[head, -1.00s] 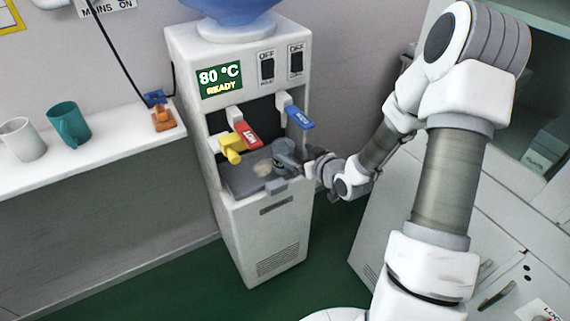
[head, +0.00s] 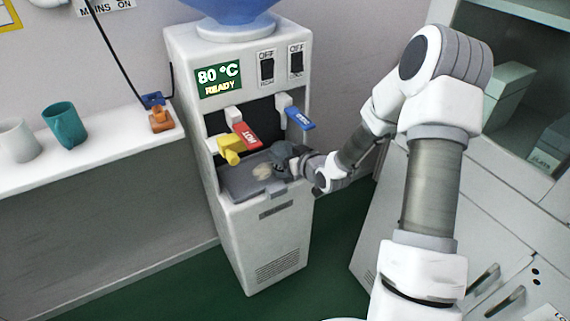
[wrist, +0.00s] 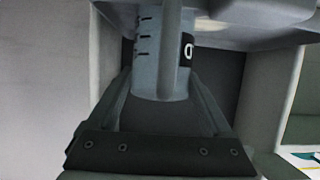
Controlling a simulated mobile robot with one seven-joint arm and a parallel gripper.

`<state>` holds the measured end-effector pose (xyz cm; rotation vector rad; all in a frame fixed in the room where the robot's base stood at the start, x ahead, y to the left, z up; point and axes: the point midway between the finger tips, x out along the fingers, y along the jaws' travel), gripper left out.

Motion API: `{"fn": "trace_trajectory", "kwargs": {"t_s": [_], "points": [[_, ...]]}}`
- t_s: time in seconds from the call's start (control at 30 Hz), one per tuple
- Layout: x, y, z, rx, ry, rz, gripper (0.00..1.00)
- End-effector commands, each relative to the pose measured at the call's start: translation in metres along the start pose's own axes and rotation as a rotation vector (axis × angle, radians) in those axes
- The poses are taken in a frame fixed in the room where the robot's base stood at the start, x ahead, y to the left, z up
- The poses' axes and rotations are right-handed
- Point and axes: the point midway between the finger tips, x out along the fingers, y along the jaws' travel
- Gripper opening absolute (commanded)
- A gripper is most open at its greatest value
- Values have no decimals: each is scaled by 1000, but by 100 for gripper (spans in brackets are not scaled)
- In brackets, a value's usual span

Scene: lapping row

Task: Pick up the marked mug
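The marked mug is grey-blue, with short dark lines and a black label with a white sign on its side. It fills the upper middle of the wrist view (wrist: 150,72), its handle towards the camera. In the head view the mug (head: 283,151) is at the right of the dispenser's tray, below the blue tap, partly hidden by my gripper (head: 294,162). In the wrist view my gripper's two fingers (wrist: 164,98) reach up on either side of the mug's lower part. Whether they press on it I cannot tell.
The white water dispenser (head: 283,238) has a red tap lever (head: 246,136), a blue one (head: 300,119) and a yellow piece (head: 230,149) over its tray (head: 243,181). A white mug (head: 17,141) and a teal mug (head: 66,127) stand on the left shelf. Grey cabinets (head: 500,240) stand at right.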

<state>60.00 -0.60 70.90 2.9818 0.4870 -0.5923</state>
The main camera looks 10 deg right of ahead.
Motion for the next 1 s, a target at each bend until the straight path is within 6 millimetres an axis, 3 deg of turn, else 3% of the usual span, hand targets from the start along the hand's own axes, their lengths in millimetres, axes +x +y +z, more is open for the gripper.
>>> {"fn": "trace_trajectory", "kwargs": {"t_s": [0.03, 0.3, 0.4, 0.73, 1.0], "points": [[0, 0, 0, 0, -1, 0, 73], [0, 0, 0, 0, -1, 0, 24], [0, 0, 0, 0, 0, 0, 11], [-2, 0, -3, -1, 0, 0, 11], [-8, 0, -20, -2, 1, 1, 11]]}}
